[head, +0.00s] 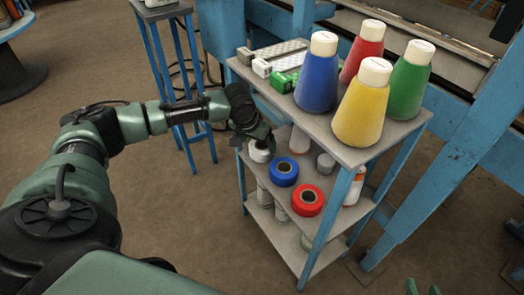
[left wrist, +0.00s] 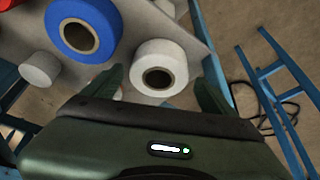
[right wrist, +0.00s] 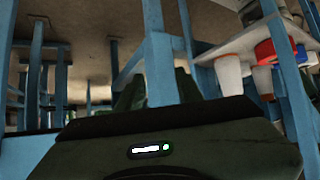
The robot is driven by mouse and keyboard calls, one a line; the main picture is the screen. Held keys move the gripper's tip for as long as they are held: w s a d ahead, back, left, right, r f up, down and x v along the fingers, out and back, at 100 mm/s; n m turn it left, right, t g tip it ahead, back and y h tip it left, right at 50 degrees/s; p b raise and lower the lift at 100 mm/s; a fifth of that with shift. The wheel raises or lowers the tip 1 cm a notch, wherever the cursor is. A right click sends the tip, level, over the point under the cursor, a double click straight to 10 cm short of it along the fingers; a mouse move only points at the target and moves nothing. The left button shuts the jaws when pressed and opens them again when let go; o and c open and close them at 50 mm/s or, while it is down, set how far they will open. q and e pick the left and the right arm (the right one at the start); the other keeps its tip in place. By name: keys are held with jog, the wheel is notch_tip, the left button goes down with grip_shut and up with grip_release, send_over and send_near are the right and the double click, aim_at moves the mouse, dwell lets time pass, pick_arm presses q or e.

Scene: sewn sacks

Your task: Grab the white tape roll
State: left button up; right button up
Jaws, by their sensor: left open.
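The white tape roll (head: 262,152) lies on the middle shelf of the blue cart, at its left end near the edge. In the left wrist view the white tape roll (left wrist: 160,55) shows its brown core hole, ahead of and between the fingers. My left gripper (head: 258,136) is open and just above the roll, partly covering it in the head view. Its two fingers (left wrist: 163,82) spread to either side of the roll, with nothing held. My right gripper (right wrist: 158,88) shows in the right wrist view with its fingers apart and empty, away from the roll.
A blue tape roll (head: 283,172) and a red tape roll (head: 307,200) lie on the same shelf, the blue one close by. The top shelf (head: 345,150) overhangs and carries several coloured cones. A small blue-legged stand (head: 182,85) is behind my left arm.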

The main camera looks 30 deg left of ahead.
aim_at(262, 145)
pick_arm(q)
jog(key=shift+w, duration=0.5)
jog(key=b+x, duration=0.2)
jog(key=x, duration=0.2)
jog(key=shift+w+a+f, duration=0.1)
jog(key=shift+w+f, duration=0.05)
jog(key=shift+f, duration=0.3)
jog(key=shift+w, duration=0.1)
jog(key=c, duration=1.1)
pick_arm(e)
jog(key=w+a+r+t+y, duration=0.1)
jog(key=w+a+r+t, duration=0.1)
jog(key=w+r+t, duration=0.3)
notch_tip(262, 145, up, 5)
jog(key=shift+a+f+t+y, duration=0.1)
jog(key=shift+a+t+y, duration=0.3)
jog(key=shift+t, duration=0.3)
